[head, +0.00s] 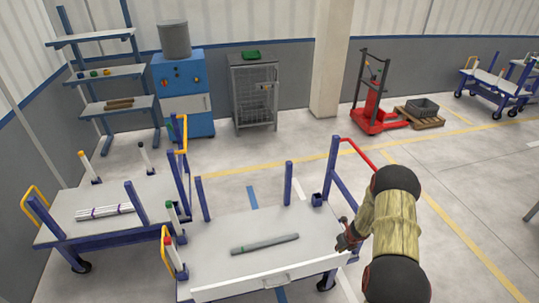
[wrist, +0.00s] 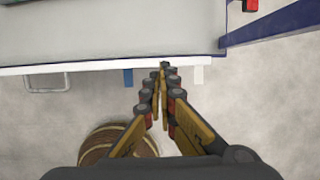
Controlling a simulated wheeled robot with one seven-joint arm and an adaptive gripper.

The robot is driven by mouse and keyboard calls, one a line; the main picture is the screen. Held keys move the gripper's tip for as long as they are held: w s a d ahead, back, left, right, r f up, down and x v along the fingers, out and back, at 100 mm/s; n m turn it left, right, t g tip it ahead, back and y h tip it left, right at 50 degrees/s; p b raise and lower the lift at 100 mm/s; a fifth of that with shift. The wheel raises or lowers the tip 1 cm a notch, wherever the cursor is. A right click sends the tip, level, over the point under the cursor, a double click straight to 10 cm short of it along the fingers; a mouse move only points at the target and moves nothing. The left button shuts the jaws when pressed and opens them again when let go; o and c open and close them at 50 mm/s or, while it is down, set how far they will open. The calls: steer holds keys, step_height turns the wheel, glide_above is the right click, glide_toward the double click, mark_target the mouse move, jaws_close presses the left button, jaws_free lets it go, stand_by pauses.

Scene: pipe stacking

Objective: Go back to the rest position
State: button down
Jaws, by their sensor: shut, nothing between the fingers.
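My gripper (wrist: 163,75) is shut and empty in the wrist view, its fingertips together over the floor near the front edge of the cart's white top. In the head view my gripper (head: 345,238) is at the right end of the near cart (head: 215,278), at the end of my tan and black arm. A grey pipe (head: 265,244) lies on the near cart's top, apart from my gripper. Several pale pipes with purple bands (head: 105,211) lie on the left cart (head: 62,238).
Blue posts (head: 334,160) and a red handle (head: 358,156) rise at the near cart's right end, close to my arm. A red pallet lifter (head: 374,108), a pillar (head: 331,60), a cabinet (head: 253,92) and shelves (head: 105,72) stand behind. The floor at right is open.

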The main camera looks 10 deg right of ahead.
steer(key=s+a+n+g+y, duration=0.1)
steer(key=s+a+n+y, duration=0.1)
steer(key=s+a+n, duration=0.4)
steer(key=s+a+r+n+t+b, duration=0.1)
steer(key=s+a+r+n, duration=0.7)
steer(key=r, duration=0.8)
steer(key=s+a+r+n+t+h+b, duration=0.1)
steer(key=s+a+r+n+b, duration=0.2)
steer(key=s+a+r+n, duration=0.5)
steer(key=s+a+r+n+t+h+b, duration=0.1)
steer(key=s+a+r+n, duration=0.7)
steer(key=r, duration=1.8)
steer(key=s+n+b, duration=0.1)
steer(key=n, duration=0.5)
steer(key=shift+a+r, duration=0.15)
steer(key=shift+a, duration=0.1)
steer(key=shift+a, duration=0.15)
